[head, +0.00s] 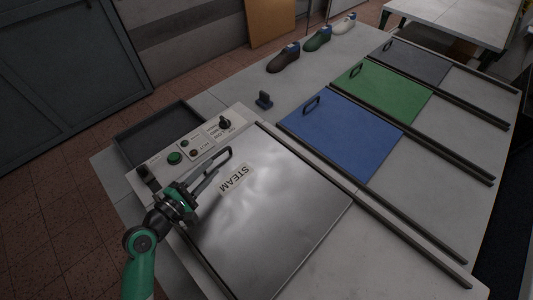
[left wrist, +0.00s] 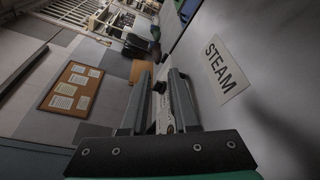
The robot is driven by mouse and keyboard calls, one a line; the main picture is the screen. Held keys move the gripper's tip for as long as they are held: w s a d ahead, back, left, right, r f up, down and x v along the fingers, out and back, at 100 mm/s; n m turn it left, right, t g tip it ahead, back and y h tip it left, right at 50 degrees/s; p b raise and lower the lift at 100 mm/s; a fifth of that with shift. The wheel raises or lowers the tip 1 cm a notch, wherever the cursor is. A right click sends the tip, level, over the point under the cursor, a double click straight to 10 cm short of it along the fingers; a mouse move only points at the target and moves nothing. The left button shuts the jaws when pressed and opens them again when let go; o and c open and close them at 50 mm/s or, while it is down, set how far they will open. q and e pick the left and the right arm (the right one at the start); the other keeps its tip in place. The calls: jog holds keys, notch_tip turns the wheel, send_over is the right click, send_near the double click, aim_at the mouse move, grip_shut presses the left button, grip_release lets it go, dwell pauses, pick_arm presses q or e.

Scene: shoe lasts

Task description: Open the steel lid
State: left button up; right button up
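The steel lid (head: 285,210) is a shiny flat plate labelled STEAM, lying closed on its station in the head view. It also shows in the left wrist view (left wrist: 265,75) on the right side. Its dark bar handle (head: 224,158) stands at its left edge. My left gripper (head: 208,182) is at the near end of this handle, and its fingers overlap it in the head view. In the left wrist view the two fingers (left wrist: 163,98) are apart, with a gap between them. I cannot tell whether they touch the handle. My right gripper is not in view.
A control panel (head: 203,140) with knobs and buttons borders the lid's left side. Blue (head: 345,136), green (head: 383,92) and grey (head: 411,62) lids with handles and rails lie beyond. Several shoe lasts (head: 317,39) stand at the back. A dark tray (head: 160,133) lies at left.

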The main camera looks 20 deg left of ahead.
aim_at(215, 157)
pick_arm(q)
jog(key=shift+n+g+y, duration=0.5)
jog(key=shift+n+y, duration=0.2)
jog(key=shift+n, duration=0.1)
jog(key=s+a+f, duration=0.3)
jog(key=shift+s+a+f, duration=0.3)
jog(key=shift+s, duration=0.05)
jog(key=shift+a, duration=0.35)
jog(key=b+x, duration=0.3)
jog(key=x, duration=0.7)
jog(key=shift+w+d, duration=0.1)
jog(key=shift+w, duration=0.8)
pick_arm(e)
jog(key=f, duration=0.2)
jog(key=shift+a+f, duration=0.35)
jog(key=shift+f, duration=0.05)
pick_arm(q)
grip_shut()
